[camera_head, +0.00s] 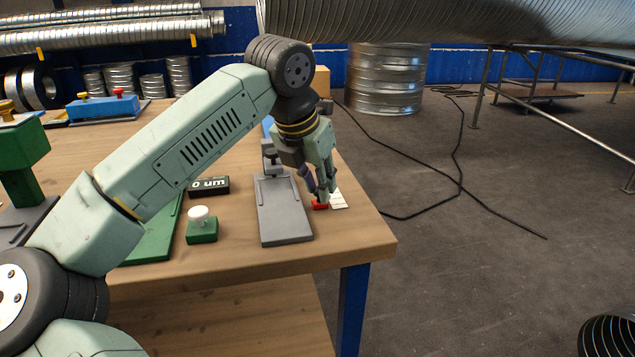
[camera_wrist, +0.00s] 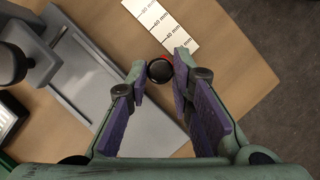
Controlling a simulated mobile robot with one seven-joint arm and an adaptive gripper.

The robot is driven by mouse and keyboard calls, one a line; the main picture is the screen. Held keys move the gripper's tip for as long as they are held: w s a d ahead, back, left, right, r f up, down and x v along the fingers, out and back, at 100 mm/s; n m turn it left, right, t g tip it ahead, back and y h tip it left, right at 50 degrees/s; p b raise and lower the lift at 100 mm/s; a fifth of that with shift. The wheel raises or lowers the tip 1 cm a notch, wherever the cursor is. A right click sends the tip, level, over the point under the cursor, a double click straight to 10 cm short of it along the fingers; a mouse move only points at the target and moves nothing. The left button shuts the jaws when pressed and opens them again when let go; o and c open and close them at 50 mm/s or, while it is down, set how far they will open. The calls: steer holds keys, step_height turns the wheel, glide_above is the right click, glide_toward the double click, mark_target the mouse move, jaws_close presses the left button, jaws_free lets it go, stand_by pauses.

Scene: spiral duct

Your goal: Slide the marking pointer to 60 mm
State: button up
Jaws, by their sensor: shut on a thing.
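The red marking pointer (camera_head: 320,206) sits near the right edge of the workbench, beside a white scale strip (camera_head: 338,200). In the wrist view a round black knob (camera_wrist: 159,70) stands on the pointer, and a little red (camera_wrist: 167,57) shows beyond it. The scale strip (camera_wrist: 163,24) runs up and left from there with several "mm" marks; the digits are small and hard to read surely. The knob is at the strip's near end. My gripper (camera_head: 322,196) reaches down over the pointer, and its fingertips (camera_wrist: 161,68) are shut on the knob from both sides.
A grey plate fixture (camera_head: 284,212) lies just left of the pointer. A display reading "0 um" (camera_head: 209,185) and a green box with a white button (camera_head: 202,226) stand further left. The bench edge (camera_head: 375,219) is close on the right, with open floor beyond.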

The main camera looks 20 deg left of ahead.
mark_target(300, 204)
jaws_close()
steer(key=w+a, duration=0.1)
steer(key=w+a+p, duration=0.1)
steer(key=w, duration=0.1)
steer(key=shift+w+a, duration=0.1)
steer(key=shift+w, duration=0.1)
steer(key=o, duration=0.9)
jaws_free()
steer(key=v, duration=1.2)
